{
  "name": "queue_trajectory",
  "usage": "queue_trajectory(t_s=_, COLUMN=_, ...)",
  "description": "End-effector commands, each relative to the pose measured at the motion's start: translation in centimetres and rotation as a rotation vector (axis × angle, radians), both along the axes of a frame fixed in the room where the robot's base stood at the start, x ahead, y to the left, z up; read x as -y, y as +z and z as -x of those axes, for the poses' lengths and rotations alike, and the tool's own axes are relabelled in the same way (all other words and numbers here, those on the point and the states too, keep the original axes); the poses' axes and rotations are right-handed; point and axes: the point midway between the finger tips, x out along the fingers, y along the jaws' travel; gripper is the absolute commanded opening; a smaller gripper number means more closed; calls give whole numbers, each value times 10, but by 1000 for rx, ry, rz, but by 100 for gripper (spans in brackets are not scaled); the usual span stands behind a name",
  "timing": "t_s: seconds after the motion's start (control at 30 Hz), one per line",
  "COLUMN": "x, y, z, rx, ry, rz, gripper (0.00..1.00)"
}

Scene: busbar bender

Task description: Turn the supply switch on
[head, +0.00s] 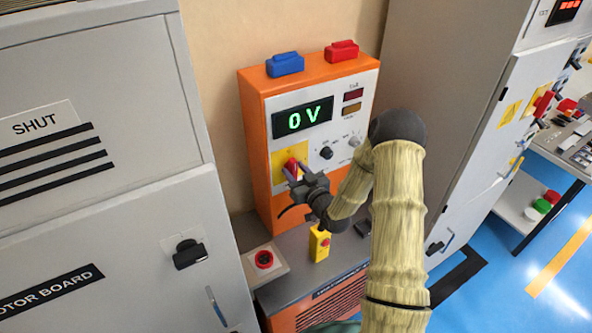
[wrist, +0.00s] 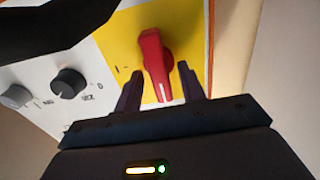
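The supply switch is a red rotary handle (head: 291,168) on a yellow plate, low on the left of the orange supply unit's front (head: 259,150). The unit's display (head: 302,118) reads 0 V in green. My gripper (head: 297,176) is at the red handle. In the wrist view my gripper (wrist: 160,88) is open, with one dark finger on each side of the handle's lower end. Gaps show between the fingers and the red handle (wrist: 154,62). The handle's white-marked end points down between the fingers, toward my gripper. Small marks beside it are too blurred to read fully.
A blue block (head: 285,64) and a red block (head: 341,51) sit on the unit's top. Grey cabinets stand left and right.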

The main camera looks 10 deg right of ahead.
Motion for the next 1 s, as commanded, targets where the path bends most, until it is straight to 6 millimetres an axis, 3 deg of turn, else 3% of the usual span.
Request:
queue_trajectory(t_s=0.1, x=0, y=0, z=0, rx=0, ry=0, rz=0, gripper=40)
queue_trajectory(t_s=0.3, x=0, y=0, z=0, rx=0, ry=0, rz=0, gripper=1)
queue_trajectory(t_s=0.67, x=1, y=-1, z=0, rx=-6, ry=0, rz=-23, gripper=0)
queue_trajectory(t_s=1.0, x=2, y=-3, z=0, rx=-54, ry=-1, rz=-174, gripper=0)
